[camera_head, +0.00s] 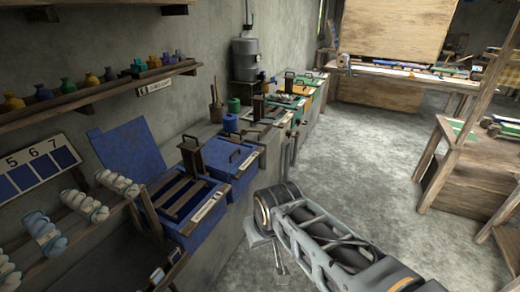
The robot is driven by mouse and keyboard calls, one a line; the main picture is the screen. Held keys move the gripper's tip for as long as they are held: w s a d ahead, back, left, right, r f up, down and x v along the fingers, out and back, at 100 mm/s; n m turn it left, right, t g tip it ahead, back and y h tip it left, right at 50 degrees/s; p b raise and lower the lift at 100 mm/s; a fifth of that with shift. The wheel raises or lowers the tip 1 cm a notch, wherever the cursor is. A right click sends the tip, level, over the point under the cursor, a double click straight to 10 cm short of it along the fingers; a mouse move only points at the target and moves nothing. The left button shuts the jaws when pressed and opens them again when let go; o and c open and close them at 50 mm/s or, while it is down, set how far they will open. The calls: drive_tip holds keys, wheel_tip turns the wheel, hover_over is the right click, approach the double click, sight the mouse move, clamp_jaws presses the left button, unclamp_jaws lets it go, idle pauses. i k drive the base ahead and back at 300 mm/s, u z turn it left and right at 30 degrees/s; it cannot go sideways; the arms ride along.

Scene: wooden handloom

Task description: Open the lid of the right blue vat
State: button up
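The right blue vat (238,185) stands on the bench along the left wall. Its flat blue lid (222,160) lies shut on top, with dark handles on it. The left blue vat (190,237) is nearer to me; wooden slats cross its top, and a blue panel that looks like its raised lid (128,149) leans back against the wall. My arm reaches in from the lower right. My gripper (279,262) hangs low in front of the bench, below and to the right of the right vat, apart from it. Its fingers are small and partly hidden by the arm.
More vats with green and orange parts (290,100) continue along the bench. A shelf (100,90) with small coloured bottles is on the left wall; yarn skeins (45,235) hang below. A wooden loom frame (455,165) stands at right. The grey floor (350,150) between is clear.

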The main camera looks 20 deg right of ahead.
sight(219, 155)
drive_tip(key=u, duration=0.3)
drive_tip(key=k, duration=0.5)
drive_tip(key=i, duration=0.25)
drive_tip(key=z, duration=0.9)
drive_tip(key=i, duration=0.7)
drive_tip(key=z, duration=0.35)
drive_tip(key=i, duration=0.8)
drive_tip(key=u, duration=1)
drive_tip(key=i, duration=0.8)
drive_tip(key=u, duration=0.95)
